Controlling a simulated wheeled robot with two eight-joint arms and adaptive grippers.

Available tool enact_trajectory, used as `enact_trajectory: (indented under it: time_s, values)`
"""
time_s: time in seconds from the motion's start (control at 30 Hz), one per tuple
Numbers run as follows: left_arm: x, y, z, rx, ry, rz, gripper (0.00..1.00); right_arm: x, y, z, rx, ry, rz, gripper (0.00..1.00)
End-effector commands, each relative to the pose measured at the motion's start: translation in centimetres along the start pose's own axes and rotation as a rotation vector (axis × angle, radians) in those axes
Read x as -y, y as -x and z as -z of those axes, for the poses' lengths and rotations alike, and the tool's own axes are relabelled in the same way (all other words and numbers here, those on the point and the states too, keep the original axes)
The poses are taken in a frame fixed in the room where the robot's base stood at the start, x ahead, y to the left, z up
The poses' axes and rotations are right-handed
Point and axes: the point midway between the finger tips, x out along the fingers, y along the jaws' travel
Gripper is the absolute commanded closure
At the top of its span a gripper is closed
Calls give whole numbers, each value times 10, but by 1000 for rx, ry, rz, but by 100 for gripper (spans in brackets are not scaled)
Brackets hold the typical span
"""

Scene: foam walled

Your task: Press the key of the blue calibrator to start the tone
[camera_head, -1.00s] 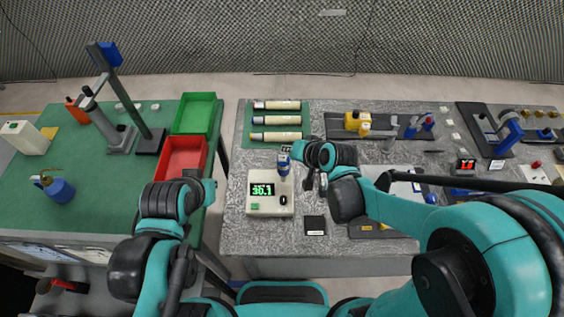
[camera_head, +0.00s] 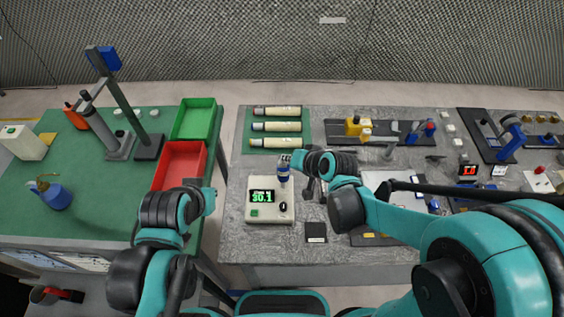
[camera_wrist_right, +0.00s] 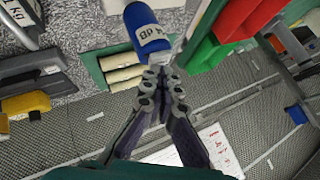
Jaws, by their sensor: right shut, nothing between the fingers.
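The blue calibrator (camera_head: 284,174) is a small blue cylinder with a white label, at the upper right edge of the cream meter box (camera_head: 258,214). The box has a green-lit display reading 30.1. In the right wrist view the calibrator (camera_wrist_right: 143,25), labelled in dB, is just beyond my fingertips; I cannot tell whether they touch. Its key is not clearly visible. My right gripper (camera_head: 309,188) is shut and empty, right beside the calibrator; its closed fingers also show in the wrist view (camera_wrist_right: 160,82). My left gripper (camera_head: 209,199) is left of the box, its fingers unclear.
Several cream cylinders (camera_head: 277,127) lie on a green mat behind. A dark square block (camera_head: 316,232) lies right of the box. Red (camera_head: 178,164) and green (camera_head: 194,119) trays stand on the left table. Tool stations fill the right side.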

Motion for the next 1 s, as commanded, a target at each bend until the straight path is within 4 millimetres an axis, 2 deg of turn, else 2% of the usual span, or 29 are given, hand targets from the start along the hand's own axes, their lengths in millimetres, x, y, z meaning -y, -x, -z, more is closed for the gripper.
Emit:
enact_trajectory:
  time_s: [1.0]
  values:
    - [0, -8, -6, 0, 0, 0, 100, -5, -6, -5, 1, 0, 0, 100]
